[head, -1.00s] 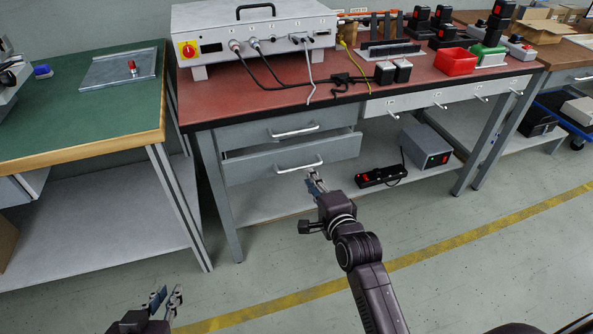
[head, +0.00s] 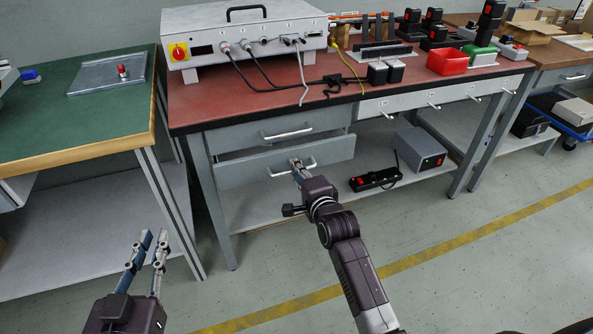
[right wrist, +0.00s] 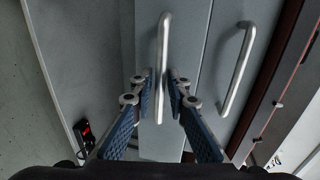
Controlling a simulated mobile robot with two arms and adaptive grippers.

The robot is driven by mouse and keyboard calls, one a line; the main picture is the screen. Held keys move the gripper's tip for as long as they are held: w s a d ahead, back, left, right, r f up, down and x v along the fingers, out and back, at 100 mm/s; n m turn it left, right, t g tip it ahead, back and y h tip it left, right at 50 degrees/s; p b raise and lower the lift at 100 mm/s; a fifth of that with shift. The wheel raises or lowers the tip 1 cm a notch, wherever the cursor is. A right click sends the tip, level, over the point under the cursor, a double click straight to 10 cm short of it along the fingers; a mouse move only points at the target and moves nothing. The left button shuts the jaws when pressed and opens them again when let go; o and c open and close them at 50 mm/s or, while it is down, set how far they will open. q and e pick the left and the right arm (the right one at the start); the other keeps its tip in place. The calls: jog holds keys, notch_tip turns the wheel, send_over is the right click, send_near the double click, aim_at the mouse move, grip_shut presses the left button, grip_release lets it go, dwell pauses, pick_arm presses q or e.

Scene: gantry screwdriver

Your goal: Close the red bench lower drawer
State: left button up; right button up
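The red-topped bench (head: 290,108) has two grey drawers under its left half. The lower drawer (head: 240,170) stands out from the bench, with a dark gap above its front. Its bar handle (head: 275,174) also shows in the right wrist view (right wrist: 163,40). My right gripper (head: 297,166) is at this handle. In the right wrist view, its two fingers (right wrist: 161,85) straddle the bar, one on each side, with a small gap visible; firm contact cannot be seen. My left gripper (head: 152,248) is open and empty, low at the left, away from the bench.
The upper drawer (head: 230,138) with its own handle (head: 287,132) sits just above. A black power strip (head: 376,180) and a grey box (head: 420,150) lie on the lower shelf at right. A green-topped table (head: 60,130) stands at left. The floor in front is open.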

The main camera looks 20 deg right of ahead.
jog(key=shift+c, duration=0.2)
grip_shut()
jog(key=x, duration=0.3)
jog(key=shift+w+r, duration=0.25)
jog(key=shift+w, duration=0.5)
jog(key=shift+r, duration=0.15)
jog(key=shift+o, duration=0.2)
grip_release()
jog(key=shift+w, duration=0.1)
pick_arm(q)
jog(key=shift+r+t, duration=0.3)
jog(key=shift+r, duration=0.25)
